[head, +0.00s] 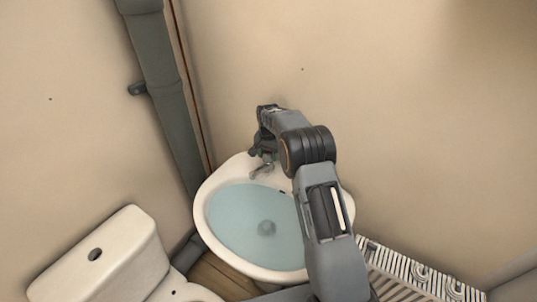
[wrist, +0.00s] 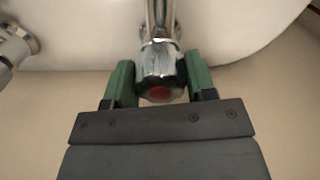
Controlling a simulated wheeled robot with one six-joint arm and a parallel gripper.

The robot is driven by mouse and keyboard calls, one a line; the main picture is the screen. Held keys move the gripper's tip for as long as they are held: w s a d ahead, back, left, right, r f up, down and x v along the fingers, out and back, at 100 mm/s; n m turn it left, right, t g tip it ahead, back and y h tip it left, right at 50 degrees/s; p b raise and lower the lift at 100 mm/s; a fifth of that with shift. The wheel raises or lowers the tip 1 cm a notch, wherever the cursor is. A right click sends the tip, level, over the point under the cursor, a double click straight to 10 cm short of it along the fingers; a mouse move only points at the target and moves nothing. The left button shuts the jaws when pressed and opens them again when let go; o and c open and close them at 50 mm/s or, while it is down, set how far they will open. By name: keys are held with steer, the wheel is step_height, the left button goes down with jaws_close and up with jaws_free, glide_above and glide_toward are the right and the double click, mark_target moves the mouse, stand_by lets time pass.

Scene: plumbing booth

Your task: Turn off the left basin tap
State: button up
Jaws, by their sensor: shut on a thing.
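The basin tap that my gripper holds is chrome, with a red-marked round knob (wrist: 161,88) in the wrist view. In the head view its spout (head: 262,170) shows at the left of the basin's back rim. The green fingers of my gripper (wrist: 160,82) stand on both sides of the knob, shut on it; the gripper (head: 262,148) is small and partly hidden by its own wrist in the head view. The white basin (head: 203,222) holds bluish water. Whether water runs from the spout is too small to tell.
A second chrome tap (wrist: 14,46) shows at the left edge of the wrist view; my arm hides that area in the head view.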

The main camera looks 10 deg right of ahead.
steer(key=o, duration=0.9)
steer(key=shift+r, duration=0.1)
step_height(320, 180, up, 14)
steer(key=shift+f, duration=0.15)
stand_by(0.5)
